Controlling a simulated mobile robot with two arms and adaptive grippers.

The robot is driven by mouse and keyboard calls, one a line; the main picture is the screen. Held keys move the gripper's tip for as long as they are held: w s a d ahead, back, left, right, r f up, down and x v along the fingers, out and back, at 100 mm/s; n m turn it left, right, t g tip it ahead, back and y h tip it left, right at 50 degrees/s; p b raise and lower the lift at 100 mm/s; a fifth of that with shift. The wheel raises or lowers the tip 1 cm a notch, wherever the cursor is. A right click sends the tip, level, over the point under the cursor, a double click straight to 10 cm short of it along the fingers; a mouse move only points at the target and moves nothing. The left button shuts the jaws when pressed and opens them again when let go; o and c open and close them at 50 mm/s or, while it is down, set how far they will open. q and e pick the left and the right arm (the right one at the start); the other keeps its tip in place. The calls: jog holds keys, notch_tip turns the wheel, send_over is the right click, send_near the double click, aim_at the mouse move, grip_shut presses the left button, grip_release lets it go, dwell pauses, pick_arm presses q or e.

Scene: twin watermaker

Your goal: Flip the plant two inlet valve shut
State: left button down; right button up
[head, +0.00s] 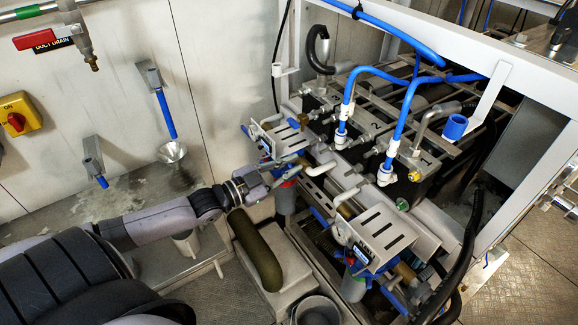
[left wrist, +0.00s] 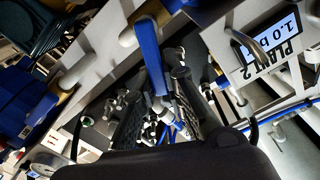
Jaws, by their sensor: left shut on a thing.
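The plant two inlet valve has a blue lever (left wrist: 150,58), which shows in the left wrist view beside a white label plate reading "PLANT 2" (left wrist: 270,48). My left gripper (left wrist: 160,108) is shut on this blue lever, with its dark fingers on either side of the lever's lower end. In the head view my left gripper (head: 277,175) reaches in from the left, just below the slotted metal bracket (head: 283,136) of the rear unit. There the lever is mostly hidden by the gripper and fittings. My right gripper is not in view.
A second slotted bracket (head: 380,236) with a label stands nearer, to the right. Blue hoses (head: 403,112) and a white frame (head: 455,50) crowd the right side. A dark green cylinder (head: 257,250) lies below my forearm, near a grey bucket (head: 316,310).

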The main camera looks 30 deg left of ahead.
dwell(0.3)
pick_arm(q)
jog(key=shift+w+a+r+n+p, duration=0.15)
jog(key=shift+a+r+n+p, duration=0.15)
jog(key=shift+n+p, duration=0.5)
jog(key=n, duration=0.1)
jog(key=a+n, duration=0.1)
jog(key=n, duration=0.2)
jog(key=shift+w+a+f, duration=0.1)
jog(key=shift+w+a, duration=0.1)
jog(key=shift+w, duration=0.1)
jog(key=c, duration=1.6)
grip_release()
jog(key=shift+c, duration=0.2)
